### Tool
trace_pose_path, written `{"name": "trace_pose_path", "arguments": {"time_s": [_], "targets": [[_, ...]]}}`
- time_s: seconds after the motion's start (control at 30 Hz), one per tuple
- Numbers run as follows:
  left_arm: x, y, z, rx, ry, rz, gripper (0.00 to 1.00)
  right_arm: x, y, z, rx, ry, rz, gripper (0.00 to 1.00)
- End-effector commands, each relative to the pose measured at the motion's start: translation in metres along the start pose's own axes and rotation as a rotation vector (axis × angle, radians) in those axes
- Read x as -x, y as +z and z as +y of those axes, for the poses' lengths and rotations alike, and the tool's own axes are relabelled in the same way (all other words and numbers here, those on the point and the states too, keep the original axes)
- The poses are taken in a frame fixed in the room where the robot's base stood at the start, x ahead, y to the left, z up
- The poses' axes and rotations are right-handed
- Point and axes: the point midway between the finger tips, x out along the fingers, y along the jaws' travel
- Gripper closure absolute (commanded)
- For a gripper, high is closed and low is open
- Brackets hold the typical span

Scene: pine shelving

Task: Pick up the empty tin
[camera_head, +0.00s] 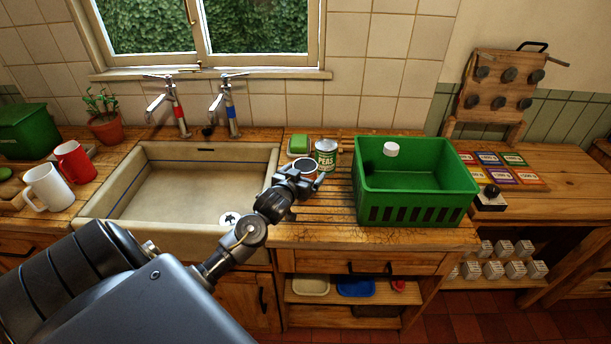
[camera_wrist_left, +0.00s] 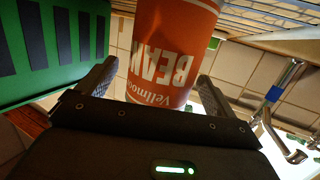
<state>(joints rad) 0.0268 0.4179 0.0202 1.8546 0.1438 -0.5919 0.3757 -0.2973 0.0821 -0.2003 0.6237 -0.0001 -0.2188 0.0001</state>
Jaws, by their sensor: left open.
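An orange tin labelled beans (camera_wrist_left: 172,50) stands between the two fingers of my left gripper in the left wrist view, where its lettering is upside down. In the head view a tin with a dark, open-looking top (camera_head: 305,164) shows just behind my left gripper (camera_head: 308,179), which hides most of its side. My left gripper is open, with a finger on either side of the tin; I cannot tell whether they touch it. A green peas tin (camera_head: 326,155) stands just behind it on the drainboard. My right gripper is not in view.
A green crate (camera_head: 415,197) with a white-capped thing (camera_head: 391,149) inside stands close on the right. The sink (camera_head: 180,190) lies to the left, with two taps behind it. A green sponge (camera_head: 299,143) sits on a dish behind the tins.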

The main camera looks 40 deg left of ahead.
Motion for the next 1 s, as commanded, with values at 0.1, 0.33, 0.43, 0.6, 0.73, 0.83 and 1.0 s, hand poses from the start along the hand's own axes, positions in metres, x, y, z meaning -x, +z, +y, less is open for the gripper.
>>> {"name": "trace_pose_path", "arguments": {"time_s": [0.1,0.33,0.43,0.6,0.73,0.83,1.0], "targets": [[-0.0105,0.0002,0.0002,0.0,0.0,-0.001,0.07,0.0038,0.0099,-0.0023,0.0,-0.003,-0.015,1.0],[-0.0129,0.0017,0.0001,-0.001,0.001,-0.001,0.07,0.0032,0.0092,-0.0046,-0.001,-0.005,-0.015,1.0],[-0.0128,0.0016,0.0001,-0.001,0.001,-0.001,0.15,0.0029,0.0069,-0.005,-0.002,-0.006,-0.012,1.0],[-0.0126,0.0015,0.0001,-0.001,0.001,-0.001,0.38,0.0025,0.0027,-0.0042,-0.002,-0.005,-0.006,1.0],[-0.0126,0.0014,0.0001,-0.001,0.001,-0.001,0.55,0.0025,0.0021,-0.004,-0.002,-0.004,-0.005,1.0],[-0.0126,0.0011,0.0,-0.001,0.001,0.0,0.56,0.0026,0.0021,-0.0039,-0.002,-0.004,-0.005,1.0],[-0.0125,0.0004,0.0001,-0.001,0.001,0.0,0.56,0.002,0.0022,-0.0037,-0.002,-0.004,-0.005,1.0]]}}
